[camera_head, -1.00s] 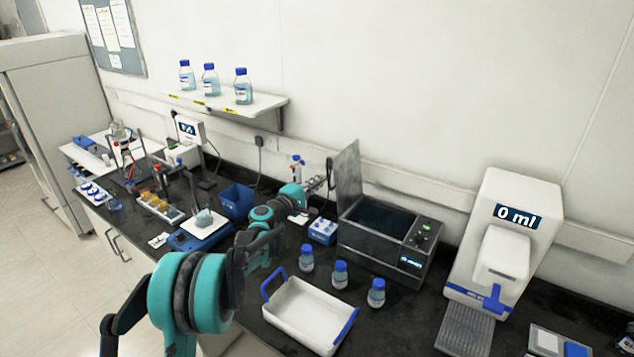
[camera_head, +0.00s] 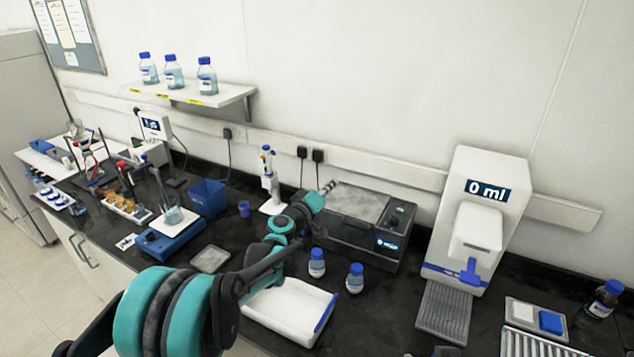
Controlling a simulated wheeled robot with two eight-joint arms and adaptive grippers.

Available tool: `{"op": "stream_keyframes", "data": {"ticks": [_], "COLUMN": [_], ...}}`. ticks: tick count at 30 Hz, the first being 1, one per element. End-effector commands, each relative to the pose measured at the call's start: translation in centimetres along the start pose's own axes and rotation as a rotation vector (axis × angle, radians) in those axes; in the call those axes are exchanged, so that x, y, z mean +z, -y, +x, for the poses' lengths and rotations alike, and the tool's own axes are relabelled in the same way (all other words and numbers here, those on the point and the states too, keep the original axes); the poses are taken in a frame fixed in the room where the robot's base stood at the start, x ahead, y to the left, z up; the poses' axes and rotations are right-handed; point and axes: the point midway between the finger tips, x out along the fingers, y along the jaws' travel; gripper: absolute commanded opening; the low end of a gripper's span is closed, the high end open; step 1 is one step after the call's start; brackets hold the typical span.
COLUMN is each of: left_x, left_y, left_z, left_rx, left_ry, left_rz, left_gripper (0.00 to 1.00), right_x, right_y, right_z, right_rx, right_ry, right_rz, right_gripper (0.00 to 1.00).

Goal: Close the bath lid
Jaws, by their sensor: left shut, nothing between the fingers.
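The bath (camera_head: 345,236) is a dark box with a control panel and a lit display at its right end. Its grey lid (camera_head: 362,203) lies flat over the top, and the basin inside is hidden. My left arm reaches in from the lower left. My left gripper (camera_head: 329,186) is shut and empty, at the back left corner of the lid. I cannot tell whether its tips touch the lid. My right gripper is not in view.
Two blue-capped bottles (camera_head: 355,278) stand in front of the bath, and a white tray (camera_head: 285,308) is nearer. A white dispenser (camera_head: 478,225) reading 0 ml stands to the right. A pipette stand (camera_head: 268,180) is behind my arm.

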Motion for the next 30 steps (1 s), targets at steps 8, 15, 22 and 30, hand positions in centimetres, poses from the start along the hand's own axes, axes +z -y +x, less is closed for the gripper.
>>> {"op": "stream_keyframes", "data": {"ticks": [8,15,22,30], "left_x": [5.1,8.9,11.8,13.9], "left_y": [0.3,1.4,2.9,4.4], "left_z": [0.3,0.6,0.8,0.9], "left_rx": [-0.015,-0.031,-0.043,-0.05], "left_ry": [0.002,0.001,0.001,0.0], "left_rz": [0.262,0.489,0.679,0.78], "left_gripper": [0.0,0.0,0.0,0.0], "right_x": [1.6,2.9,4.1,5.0], "right_y": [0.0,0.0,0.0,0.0], "right_z": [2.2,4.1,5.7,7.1], "right_rx": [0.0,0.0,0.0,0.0], "right_ry": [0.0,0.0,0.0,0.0], "right_rz": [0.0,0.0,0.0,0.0], "right_gripper": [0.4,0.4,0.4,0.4]}}
